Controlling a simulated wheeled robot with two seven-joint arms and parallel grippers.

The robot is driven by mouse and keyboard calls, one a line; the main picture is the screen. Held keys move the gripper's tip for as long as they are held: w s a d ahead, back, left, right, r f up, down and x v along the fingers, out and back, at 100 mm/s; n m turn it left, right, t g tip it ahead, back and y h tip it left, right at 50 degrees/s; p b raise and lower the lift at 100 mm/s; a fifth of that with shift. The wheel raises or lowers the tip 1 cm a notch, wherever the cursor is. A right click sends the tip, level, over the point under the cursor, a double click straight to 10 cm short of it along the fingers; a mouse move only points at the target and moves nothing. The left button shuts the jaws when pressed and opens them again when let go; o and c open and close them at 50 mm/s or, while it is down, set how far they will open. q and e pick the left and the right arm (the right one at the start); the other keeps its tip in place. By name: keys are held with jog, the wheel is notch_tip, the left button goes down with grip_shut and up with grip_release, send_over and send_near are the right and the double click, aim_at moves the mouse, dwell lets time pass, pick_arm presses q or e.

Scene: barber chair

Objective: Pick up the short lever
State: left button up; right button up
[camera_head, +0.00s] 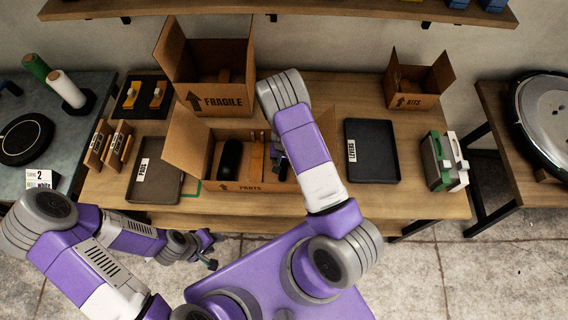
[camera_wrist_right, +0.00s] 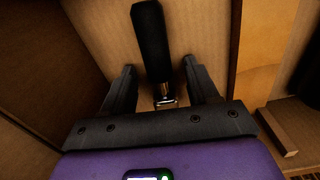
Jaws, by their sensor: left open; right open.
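A lever with a black handle and a short metal end (camera_wrist_right: 151,40) lies in the parts box (camera_head: 195,150). In the right wrist view it lies between the two fingers of my right gripper (camera_wrist_right: 160,78), which is open, with a gap on each side of the lever. In the head view my right gripper (camera_head: 277,152) is down inside the box, partly hidden by my arm, and the lever is hard to make out there. My left gripper (camera_head: 209,252) is open and empty in front of the table.
A black rounded part (camera_head: 230,160) and wooden pieces (camera_head: 256,162) share the parts box. The box walls stand close around my right gripper. An empty black levers tray (camera_head: 372,152) is to the right, a pads tray (camera_head: 154,186) to the left, and the fragile box (camera_head: 207,100) behind.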

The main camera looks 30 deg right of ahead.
jog(key=shift+c, duration=0.2)
grip_shut()
jog(key=shift+r, duration=0.1)
